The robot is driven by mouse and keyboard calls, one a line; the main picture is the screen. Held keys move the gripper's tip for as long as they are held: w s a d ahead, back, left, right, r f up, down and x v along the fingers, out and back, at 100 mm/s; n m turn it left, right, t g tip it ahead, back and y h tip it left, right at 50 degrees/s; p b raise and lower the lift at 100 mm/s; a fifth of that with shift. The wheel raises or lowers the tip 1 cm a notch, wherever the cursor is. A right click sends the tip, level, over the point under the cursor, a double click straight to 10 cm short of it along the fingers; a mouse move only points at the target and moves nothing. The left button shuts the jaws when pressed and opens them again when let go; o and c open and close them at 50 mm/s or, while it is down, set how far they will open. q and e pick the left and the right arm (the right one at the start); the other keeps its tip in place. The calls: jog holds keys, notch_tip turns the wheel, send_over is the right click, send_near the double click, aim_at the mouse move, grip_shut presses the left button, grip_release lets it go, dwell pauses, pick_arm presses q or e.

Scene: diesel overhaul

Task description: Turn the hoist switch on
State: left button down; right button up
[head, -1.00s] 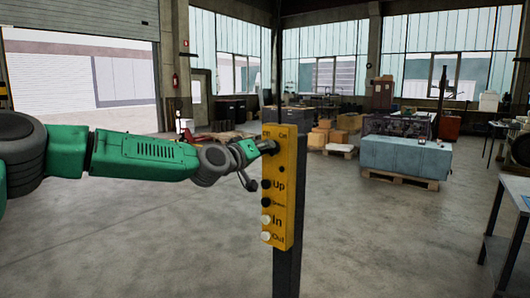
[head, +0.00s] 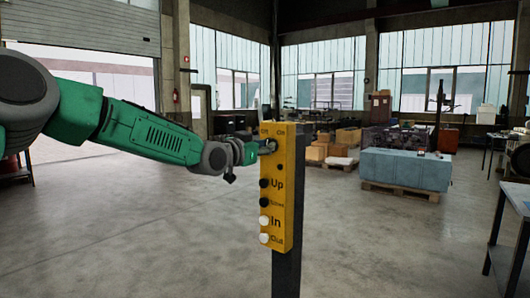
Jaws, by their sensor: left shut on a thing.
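The yellow hoist control box (head: 290,200) is fixed to a dark upright post (head: 287,268) in the middle of the head view. It carries a switch (head: 272,144) near its top under small "Off" and "On" lettering, and below it a column of buttons marked Up, Down, In and Out. My left gripper (head: 266,147) reaches in from the left and is shut on the switch at the box's upper part. The fingers partly hide the switch, so its exact angle is hard to tell. My right gripper is not in view.
A blue-grey block (head: 405,168) on a wooden pallet (head: 400,190) stands behind at the right. Cardboard boxes (head: 330,145) are stacked behind the post. A table (head: 515,200) is at the right edge. The concrete floor around the post is clear.

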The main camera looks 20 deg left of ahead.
pick_arm(q)
jog(key=shift+f+m+b, duration=0.2)
jog(key=shift+m+b, duration=0.15)
jog(key=shift+m, duration=0.7)
jog(key=shift+f+m+b, duration=0.25)
jog(key=shift+m+b, duration=0.15)
jog(key=shift+m, duration=0.6)
jog(key=shift+f+m+b, duration=0.2)
jog(key=shift+m+b, duration=0.15)
jog(key=shift+m, duration=0.7)
jog(key=c, duration=1.5)
grip_release()
jog(key=shift+w, duration=0.1)
jog(key=shift+c, duration=0.2)
jog(key=v, duration=1.1)
jog(key=shift+s+a, duration=0.25)
jog(key=shift+a, duration=0.05)
jog(key=shift+r, duration=0.15)
